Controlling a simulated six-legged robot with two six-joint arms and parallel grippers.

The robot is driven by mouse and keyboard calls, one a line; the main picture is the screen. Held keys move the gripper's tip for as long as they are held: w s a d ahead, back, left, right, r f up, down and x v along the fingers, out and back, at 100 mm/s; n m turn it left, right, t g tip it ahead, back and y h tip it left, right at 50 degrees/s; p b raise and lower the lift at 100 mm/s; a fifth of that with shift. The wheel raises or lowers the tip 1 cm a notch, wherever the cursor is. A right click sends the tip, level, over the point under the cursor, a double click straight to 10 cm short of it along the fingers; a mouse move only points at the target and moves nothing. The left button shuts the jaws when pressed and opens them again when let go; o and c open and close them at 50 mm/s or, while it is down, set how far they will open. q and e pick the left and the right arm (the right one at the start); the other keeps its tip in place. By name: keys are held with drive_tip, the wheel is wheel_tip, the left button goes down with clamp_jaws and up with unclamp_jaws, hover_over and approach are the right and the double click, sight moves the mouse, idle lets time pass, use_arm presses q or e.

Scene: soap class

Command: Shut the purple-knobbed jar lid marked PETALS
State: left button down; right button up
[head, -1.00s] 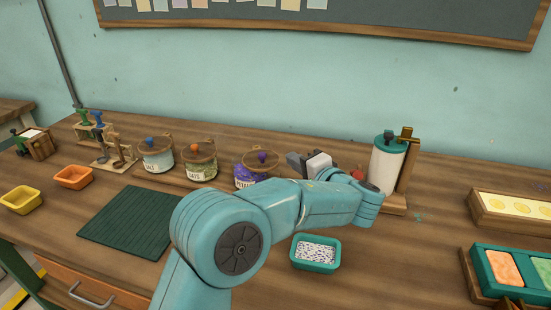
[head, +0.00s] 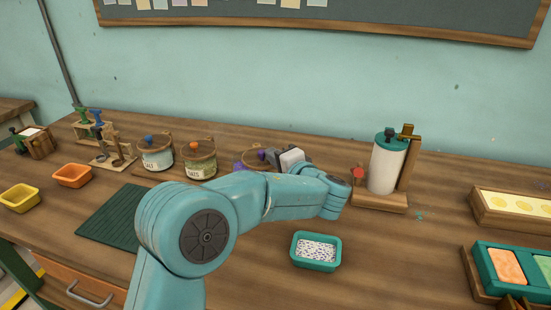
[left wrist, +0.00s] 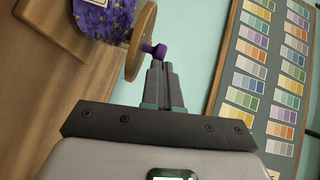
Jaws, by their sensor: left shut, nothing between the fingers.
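The PETALS jar, with purple contents, shows its upper part in the left wrist view (left wrist: 101,18). In the head view my left arm hides most of it. Its round wooden lid (left wrist: 141,42) is at the jar's mouth, and the purple knob (left wrist: 155,50) sticks out from it; the knob also shows in the head view (head: 261,154). I cannot tell whether the lid is fully seated. My left gripper (left wrist: 157,64) is shut and empty, its fingertips right at the knob, touching or nearly so. My right gripper is not in view.
The SALT jar (head: 156,155) and OATS jar (head: 199,162) stand left of the PETALS jar. A teal tray (head: 337,257) lies in front, and a green mat (head: 110,222) is at the left.

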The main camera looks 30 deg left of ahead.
sight(257, 161)
use_arm(q)
drive_tip(key=s+a+m+t+b, duration=0.1)
drive_tip(key=b, duration=0.1)
drive_tip(key=s+a+m+t+h+b, duration=0.1)
drive_tip(key=b, duration=0.2)
drive_tip(key=s+a+t+h+b, duration=0.1)
drive_tip(key=b, duration=0.2)
drive_tip(key=shift+s+f+m, duration=0.1)
drive_tip(key=shift+f+m, duration=0.15)
drive_tip(key=shift+m, duration=0.15)
drive_tip(key=shift+s+a+r+b, duration=0.2)
drive_tip(key=shift+s+a+b, duration=0.2)
drive_tip(key=shift+a+b, duration=0.5)
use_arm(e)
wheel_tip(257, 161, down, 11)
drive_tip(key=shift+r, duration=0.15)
use_arm(q)
drive_tip(key=shift+d, duration=0.25)
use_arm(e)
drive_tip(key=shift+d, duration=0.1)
